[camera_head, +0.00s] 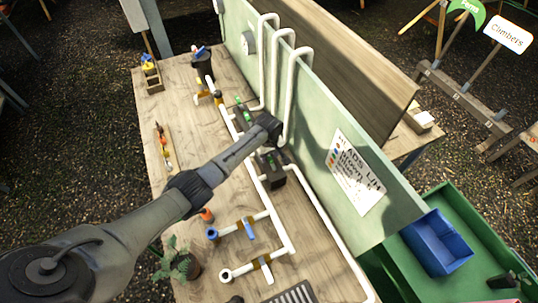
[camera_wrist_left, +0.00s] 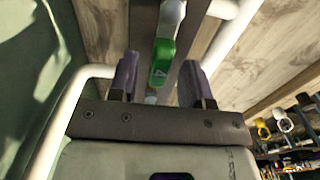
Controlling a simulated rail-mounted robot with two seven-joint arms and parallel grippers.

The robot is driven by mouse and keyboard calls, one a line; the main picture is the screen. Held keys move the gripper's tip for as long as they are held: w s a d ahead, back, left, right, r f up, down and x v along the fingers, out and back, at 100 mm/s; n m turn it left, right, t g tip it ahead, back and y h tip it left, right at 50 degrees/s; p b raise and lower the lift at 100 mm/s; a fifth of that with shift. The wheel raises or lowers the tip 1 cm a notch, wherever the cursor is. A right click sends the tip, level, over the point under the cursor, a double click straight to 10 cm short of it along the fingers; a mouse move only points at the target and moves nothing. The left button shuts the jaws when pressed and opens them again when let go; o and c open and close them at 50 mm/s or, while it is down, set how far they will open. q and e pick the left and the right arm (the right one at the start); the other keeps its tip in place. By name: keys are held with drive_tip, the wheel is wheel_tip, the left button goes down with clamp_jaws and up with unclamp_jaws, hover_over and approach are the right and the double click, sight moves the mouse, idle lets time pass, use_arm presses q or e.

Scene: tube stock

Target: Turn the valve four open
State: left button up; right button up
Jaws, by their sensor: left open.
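Valve four shows in the left wrist view as a green handle (camera_wrist_left: 162,62) marked 4, on a dark grey block. My left gripper (camera_wrist_left: 158,68) is open, with one purple finger on each side of this handle. The fingers look apart from it; contact cannot be told. In the head view my left gripper (camera_head: 270,128) is over the dark valve block beside the green panel and hides part of it. Other green handles (camera_head: 241,103) show on the block's far part, and a near part of the block (camera_head: 272,172) stays in sight. My right gripper is not in view.
White pipes (camera_head: 289,75) rise along the green panel (camera_head: 310,135) close to my gripper. A plant (camera_head: 178,264) stands at the table's near left. The table's left side is mostly bare.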

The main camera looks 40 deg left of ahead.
use_arm(q)
drive_tip(key=shift+f, duration=0.15)
drive_tip(key=shift+c, duration=0.4)
clamp_jaws()
